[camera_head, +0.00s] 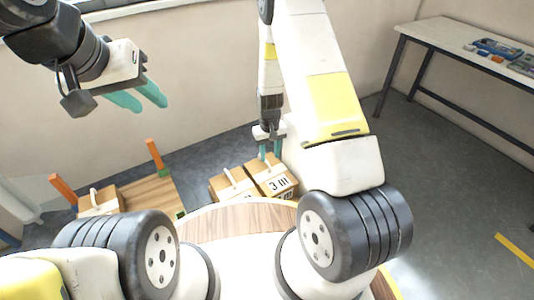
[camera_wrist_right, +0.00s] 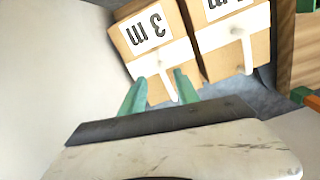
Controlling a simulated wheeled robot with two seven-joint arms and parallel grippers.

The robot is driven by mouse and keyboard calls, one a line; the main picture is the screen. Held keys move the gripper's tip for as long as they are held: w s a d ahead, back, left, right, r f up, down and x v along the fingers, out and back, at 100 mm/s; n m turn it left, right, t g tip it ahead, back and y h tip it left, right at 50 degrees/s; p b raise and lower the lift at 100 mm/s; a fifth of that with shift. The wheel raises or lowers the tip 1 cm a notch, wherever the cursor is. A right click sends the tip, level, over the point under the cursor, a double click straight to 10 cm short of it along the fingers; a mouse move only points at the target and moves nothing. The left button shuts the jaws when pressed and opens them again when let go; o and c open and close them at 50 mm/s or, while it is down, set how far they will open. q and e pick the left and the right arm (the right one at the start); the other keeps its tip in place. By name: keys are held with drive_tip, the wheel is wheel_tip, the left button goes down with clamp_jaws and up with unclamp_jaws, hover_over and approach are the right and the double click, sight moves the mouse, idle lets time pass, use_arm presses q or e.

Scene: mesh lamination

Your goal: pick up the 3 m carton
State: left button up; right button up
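The 3 m carton (camera_head: 280,186) is a brown box with a white label reading "3 m" and a white strap handle. It stands on the right of a similar carton. In the right wrist view the 3 m carton (camera_wrist_right: 172,56) fills the upper middle, its label upside down. My right gripper (camera_head: 270,150) is just above this carton, pointing down. In the right wrist view its teal fingers (camera_wrist_right: 160,88) are apart, with the upright white handle tab between them; contact cannot be told. My left gripper (camera_head: 140,100) is raised at the upper left, empty, its fingers apart.
The second carton (camera_head: 228,186), also with a white handle, stands close beside the 3 m carton. Another carton (camera_head: 100,201) is on a wooden pallet (camera_head: 155,197) with orange posts at the left. A table (camera_head: 440,32) with small items stands at the right wall. Grey floor between is clear.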

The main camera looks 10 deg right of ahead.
sight(269, 166)
wheel_tip(269, 166, down, 7)
drive_tip(key=shift+f, duration=0.1)
idle(0.3)
drive_tip(key=shift+c, duration=0.5)
clamp_jaws()
drive_tip(key=shift+a, duration=0.1)
idle(0.8)
